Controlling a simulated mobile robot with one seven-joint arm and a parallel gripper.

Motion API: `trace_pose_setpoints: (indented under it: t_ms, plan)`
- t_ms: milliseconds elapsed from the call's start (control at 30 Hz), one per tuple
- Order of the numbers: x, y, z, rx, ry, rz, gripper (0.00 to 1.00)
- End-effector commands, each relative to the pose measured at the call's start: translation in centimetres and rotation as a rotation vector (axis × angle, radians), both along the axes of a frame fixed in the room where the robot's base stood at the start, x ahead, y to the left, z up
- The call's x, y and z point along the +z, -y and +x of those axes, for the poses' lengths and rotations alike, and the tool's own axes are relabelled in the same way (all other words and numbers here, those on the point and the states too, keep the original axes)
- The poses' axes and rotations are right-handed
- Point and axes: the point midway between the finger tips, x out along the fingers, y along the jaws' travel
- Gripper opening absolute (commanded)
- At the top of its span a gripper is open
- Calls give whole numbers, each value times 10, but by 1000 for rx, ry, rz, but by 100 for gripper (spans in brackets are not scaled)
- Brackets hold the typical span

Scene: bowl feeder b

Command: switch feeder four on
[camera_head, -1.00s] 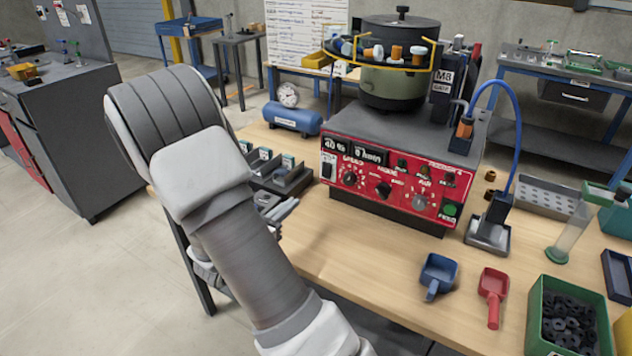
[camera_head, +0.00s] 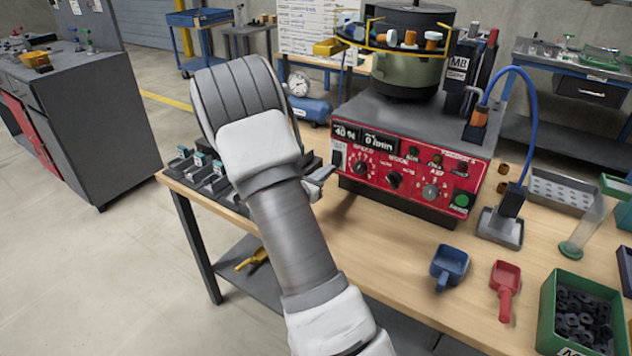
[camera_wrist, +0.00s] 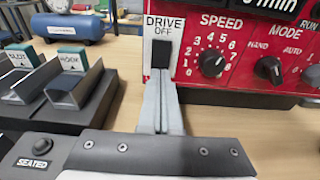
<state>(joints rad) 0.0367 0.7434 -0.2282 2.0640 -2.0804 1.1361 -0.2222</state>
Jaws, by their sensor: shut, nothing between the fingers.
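Feeder four is the dark box with a red front panel (camera_head: 410,172) on the wooden table, with the bowl (camera_head: 405,70) on top. In the wrist view the panel shows a drive switch (camera_wrist: 161,54), a black rocker on a white plate marked DRIVE and OFF, at its left end. My gripper (camera_wrist: 162,88) is shut and empty, its fingertips just below the switch; whether they touch the plate I cannot tell. In the head view my gripper (camera_head: 328,172) shows partly past my arm, at the panel's left end. The displays read 40 % and 0 /min.
In the wrist view, metal chutes (camera_wrist: 75,85) labelled SLOT and HOOK stand left of my gripper. A blue air tank (camera_head: 310,109) lies behind. A blue scoop (camera_head: 449,265), a red scoop (camera_head: 505,285) and a green bin (camera_head: 550,312) are at the right front.

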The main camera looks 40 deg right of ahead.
Motion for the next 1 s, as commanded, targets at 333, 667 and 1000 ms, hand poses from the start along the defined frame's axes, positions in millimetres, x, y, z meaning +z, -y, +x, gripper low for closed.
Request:
trace_pose_setpoints:
  t_ms: [333,667,1000]
  plan:
    - [-2,13,5,0,-1,1,0]
    - [-8,15,6,0,8,-25,0]
    - [-3,15,7,-1,15,-37,0]
